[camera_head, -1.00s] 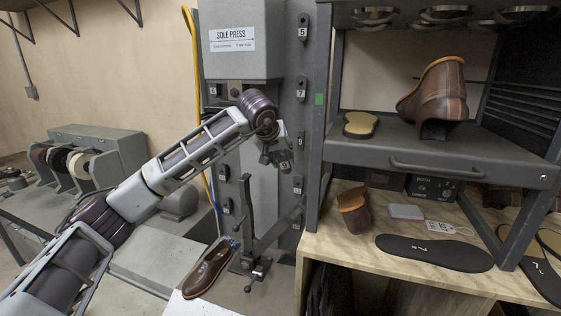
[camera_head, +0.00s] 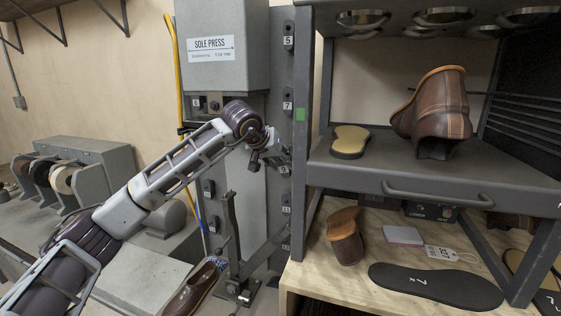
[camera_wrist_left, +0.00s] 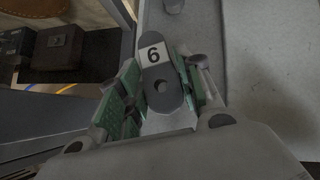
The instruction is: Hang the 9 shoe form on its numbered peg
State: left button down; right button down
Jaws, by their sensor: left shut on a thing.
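My left gripper (camera_head: 275,158) is shut on the 9 shoe form, a small flat dark grey piece with rounded ends. In the left wrist view the form (camera_wrist_left: 163,88) lies between the green-padded fingers, with a hole and a white label whose digit looks like a 6 from this side. In the head view the gripper is at the grey upright post (camera_head: 270,75), below the peg plate marked 7 (camera_head: 287,106). A plate marked 9 (camera_head: 284,171) shows just below the fingers. The gripper hides part of this spot, so I cannot tell whether form and peg touch. My right gripper is not in view.
The dark shelf rack (camera_head: 300,150) stands close to the right of the gripper. The sole press (camera_head: 222,45) is behind. More numbered plates, 5 (camera_head: 289,42) and 11 (camera_head: 286,210), line the post. A brown shoe (camera_head: 195,288) lies below.

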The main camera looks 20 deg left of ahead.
pick_arm(q)
jog(key=shift+w, duration=0.3)
jog(key=shift+w+r+p, duration=0.1)
jog(key=shift+w+p, duration=0.7)
jog(key=shift+w, duration=0.55)
jog(key=shift+d, duration=0.1)
jog(key=shift+w+p, duration=0.5)
jog(key=shift+w, duration=0.25)
dwell(1.2)
jog(key=shift+w+p, duration=0.4)
jog(key=shift+w, duration=0.2)
dwell(0.9)
jog(key=shift+w+r+p, duration=0.2)
jog(key=shift+w+p, duration=0.05)
jog(key=shift+p, duration=0.05)
dwell(0.6)
jog(key=shift+d, duration=0.1)
